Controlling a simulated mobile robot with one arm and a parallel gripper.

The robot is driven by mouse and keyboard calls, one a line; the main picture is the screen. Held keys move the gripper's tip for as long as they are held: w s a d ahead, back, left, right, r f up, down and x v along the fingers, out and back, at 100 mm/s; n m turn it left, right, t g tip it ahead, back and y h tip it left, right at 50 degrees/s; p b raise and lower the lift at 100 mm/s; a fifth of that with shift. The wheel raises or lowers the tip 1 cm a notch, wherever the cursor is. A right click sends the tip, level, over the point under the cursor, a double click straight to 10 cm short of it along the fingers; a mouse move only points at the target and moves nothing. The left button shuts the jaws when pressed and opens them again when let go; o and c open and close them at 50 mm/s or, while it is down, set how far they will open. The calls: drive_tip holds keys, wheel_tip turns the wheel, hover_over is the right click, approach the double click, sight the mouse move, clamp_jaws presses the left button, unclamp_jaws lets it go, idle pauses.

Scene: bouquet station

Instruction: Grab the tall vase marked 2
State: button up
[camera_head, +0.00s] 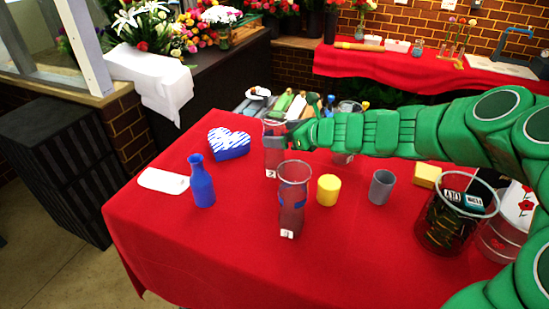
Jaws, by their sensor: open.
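A tall clear glass vase (272,160) stands on the red table, with a small white label low on its front that looks like a 2. A second tall clear vase (291,204) stands nearer to me; its label is too small to read surely. A third clear vase (344,157) is partly hidden behind my arm. My gripper (279,135) reaches in from the right at the upper part of the far-left vase. Its jaws are open and overlap the glass in the picture; I cannot tell whether the vase is between them or touched.
A blue bottle (201,184), blue-striped heart box (229,144) and white dish (163,181) stand left. A yellow cylinder (328,190), grey cup (381,187) and large glass container (447,222) stand right. The table's front left (170,240) is clear.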

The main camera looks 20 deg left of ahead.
drive_tip(key=shift+x, duration=1.65)
clamp_jaws()
